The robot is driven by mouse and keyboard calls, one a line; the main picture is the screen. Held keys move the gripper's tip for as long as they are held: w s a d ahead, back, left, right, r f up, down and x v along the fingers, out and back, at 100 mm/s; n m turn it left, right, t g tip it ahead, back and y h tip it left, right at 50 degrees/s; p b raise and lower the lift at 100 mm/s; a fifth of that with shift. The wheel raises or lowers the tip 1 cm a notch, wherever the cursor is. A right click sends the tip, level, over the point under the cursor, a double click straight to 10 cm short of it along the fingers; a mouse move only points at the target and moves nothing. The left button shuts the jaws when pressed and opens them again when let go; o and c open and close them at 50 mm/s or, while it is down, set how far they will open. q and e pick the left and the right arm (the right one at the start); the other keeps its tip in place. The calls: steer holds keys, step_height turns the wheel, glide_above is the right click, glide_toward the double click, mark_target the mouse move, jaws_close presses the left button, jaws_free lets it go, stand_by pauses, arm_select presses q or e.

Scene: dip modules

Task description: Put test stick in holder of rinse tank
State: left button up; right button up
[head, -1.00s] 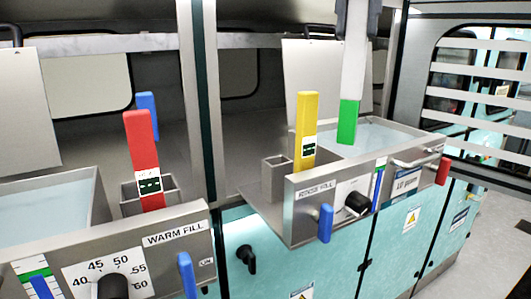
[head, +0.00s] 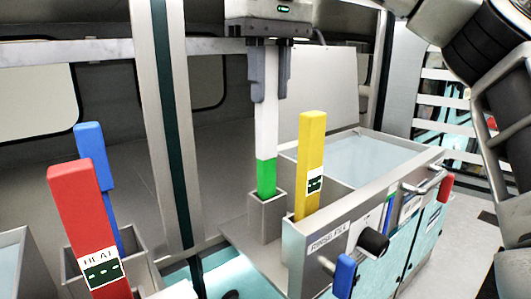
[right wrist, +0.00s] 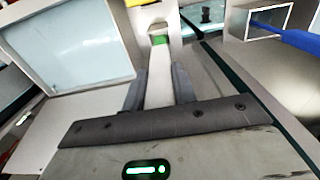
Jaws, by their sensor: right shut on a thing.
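The test stick (head: 266,125) is white with a green lower end. My right gripper (head: 267,80) is shut on its upper part and holds it upright. The holder of the rinse tank (head: 267,218) is a square grey metal tube directly below, left of the yellow handle. The green end is at the holder's mouth, its tip seemingly just inside the rim; exact depth is unclear. In the right wrist view, the stick (right wrist: 158,88) runs from between the fingers to the holder (right wrist: 158,29). The rinse tank (head: 375,155) holds pale liquid. My left gripper is not in view.
A yellow handle (head: 308,165) stands close right of the holder. Red (head: 82,225) and blue (head: 92,165) handles stand at the left. A raised metal lid (head: 315,95) is behind the tank. A frame post (head: 165,120) rises left of the holder.

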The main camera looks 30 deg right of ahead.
mark_target(267, 128)
arm_select(q)
steer(key=b, duration=0.1)
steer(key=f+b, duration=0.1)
steer(key=b, duration=0.1)
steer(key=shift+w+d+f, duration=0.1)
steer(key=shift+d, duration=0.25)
arm_select(e)
step_height(267, 128, down, 8)
steer(key=shift+r, duration=0.15)
steer(key=o, duration=0.9)
steer(key=shift+d, duration=0.1)
